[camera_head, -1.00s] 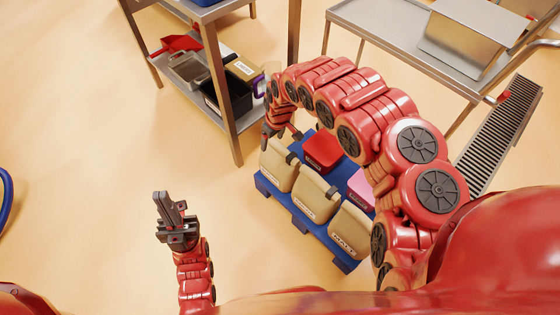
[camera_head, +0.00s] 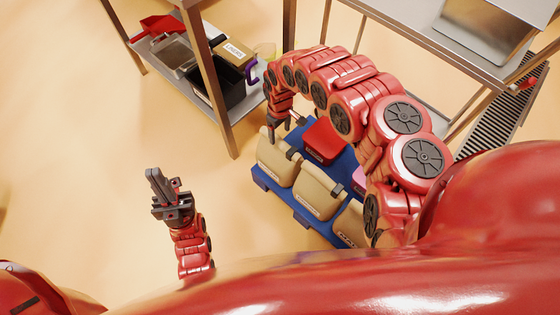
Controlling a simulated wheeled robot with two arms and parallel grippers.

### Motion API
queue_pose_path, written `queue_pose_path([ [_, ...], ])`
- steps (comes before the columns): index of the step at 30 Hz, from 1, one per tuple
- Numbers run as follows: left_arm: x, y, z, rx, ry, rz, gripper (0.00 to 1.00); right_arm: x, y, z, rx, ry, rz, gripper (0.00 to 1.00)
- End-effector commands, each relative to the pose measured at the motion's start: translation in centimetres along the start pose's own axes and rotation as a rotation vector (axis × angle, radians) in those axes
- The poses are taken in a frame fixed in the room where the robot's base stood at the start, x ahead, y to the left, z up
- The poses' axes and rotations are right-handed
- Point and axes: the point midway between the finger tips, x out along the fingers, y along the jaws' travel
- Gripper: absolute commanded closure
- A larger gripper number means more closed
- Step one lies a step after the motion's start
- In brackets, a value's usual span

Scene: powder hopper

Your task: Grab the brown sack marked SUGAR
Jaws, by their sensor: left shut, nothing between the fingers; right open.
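Three tan-brown sacks stand in a row on a blue pallet (camera_head: 303,217): a left sack (camera_head: 277,158), a middle sack (camera_head: 318,190) and a right sack (camera_head: 350,222) partly behind my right arm. Their front labels are too small to read, so I cannot tell which is marked SUGAR. My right gripper (camera_head: 279,131) is open, pointing down at the top of the left sack; I cannot tell whether it touches. My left gripper (camera_head: 158,186) is shut and empty, above the floor left of the pallet.
A red sack (camera_head: 324,141) and a partly hidden pink one (camera_head: 359,180) sit behind on the pallet. A metal rack (camera_head: 228,117) holds a black bin (camera_head: 240,92) and red scoop (camera_head: 160,25). A steel table (camera_head: 440,40) stands behind. The left floor is clear.

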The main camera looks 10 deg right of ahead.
Motion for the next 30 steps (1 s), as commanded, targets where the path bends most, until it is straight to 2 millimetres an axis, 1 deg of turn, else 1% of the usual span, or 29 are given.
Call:
queue_pose_path([
  [1, -0.4, 0.0, 0.1, 0.0, 0.0, 0.0, 1.0, 0.9, -0.1, -0.1, 0.001, 0.002, -0.002, 0.22],
  [2, -0.5, 0.0, 0.1, 0.0, 0.0, 0.0, 1.0, 1.2, -0.1, 0.0, 0.0, 0.001, -0.001, 0.22],
  [8, -0.7, 0.0, 0.1, 0.0, 0.0, 0.0, 1.0, 2.2, 0.0, 0.0, 0.0, 0.0, 0.0, 0.22],
  [10, -1.1, 0.1, 0.2, 0.0, 0.0, 0.0, 1.0, 2.9, 0.0, 0.0, 0.0, 0.001, 0.0, 0.22],
  [15, -2.2, 0.1, 0.4, 0.0, 0.0, 0.0, 1.0, 5.8, -0.1, 0.1, 0.0, 0.002, -0.002, 0.22],
  [18, -2.5, 0.1, 0.4, 0.0, 0.0, 0.0, 1.0, 6.8, 0.0, 0.1, 0.001, 0.001, 0.0, 0.22],
  [25, -2.4, 0.1, 0.4, 0.0, 0.0, 0.0, 1.0, 6.8, 0.1, 0.1, 0.0, 0.001, 0.001, 0.22],
  [26, -2.4, 0.1, 0.4, 0.0, 0.0, 0.0, 1.0, 6.8, 0.1, 0.1, 0.0, 0.001, 0.001, 0.26],
  [30, -2.4, 0.1, 0.4, 0.0, 0.0, 0.0, 1.0, 6.8, 0.1, 0.1, 0.0, 0.001, 0.001, 0.51],
])
